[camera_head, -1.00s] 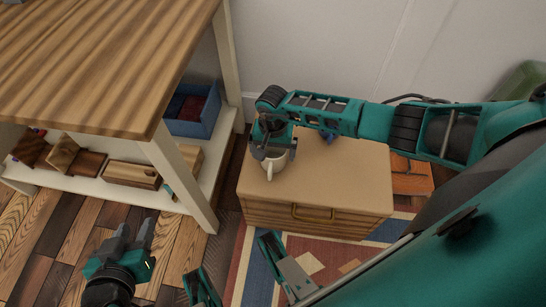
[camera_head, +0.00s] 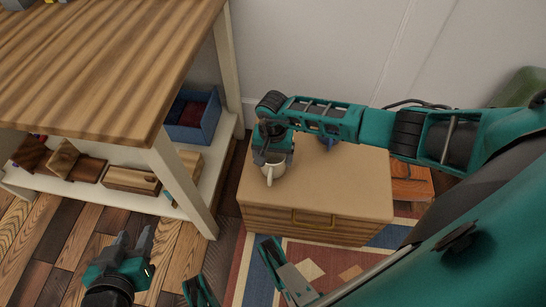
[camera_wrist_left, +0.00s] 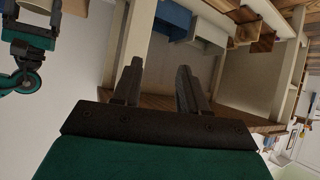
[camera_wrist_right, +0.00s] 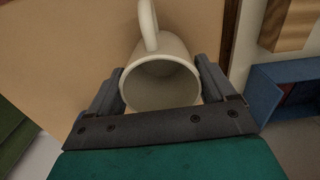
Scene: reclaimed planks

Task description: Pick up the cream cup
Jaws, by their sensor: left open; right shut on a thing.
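The cream cup (camera_head: 273,171) is at the left part of the top of a small wooden cabinet (camera_head: 345,190), with its handle toward the camera. In the right wrist view the cup (camera_wrist_right: 160,80) sits between the fingers, its open mouth facing the camera and its handle pointing up in the picture. My right gripper (camera_head: 272,158) reaches down from above and is shut on the cup. Whether the cup's base touches the cabinet top is hard to tell. My left gripper (camera_head: 133,245) is open and empty, low over the floor at the left, away from the cup.
A wooden table (camera_head: 110,60) with a lower white shelf stands at the left. The shelf holds a blue bin (camera_head: 193,117) and wooden boxes (camera_head: 130,179). A small blue item (camera_head: 327,141) is behind my right forearm. A patterned rug (camera_head: 300,262) lies before the cabinet.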

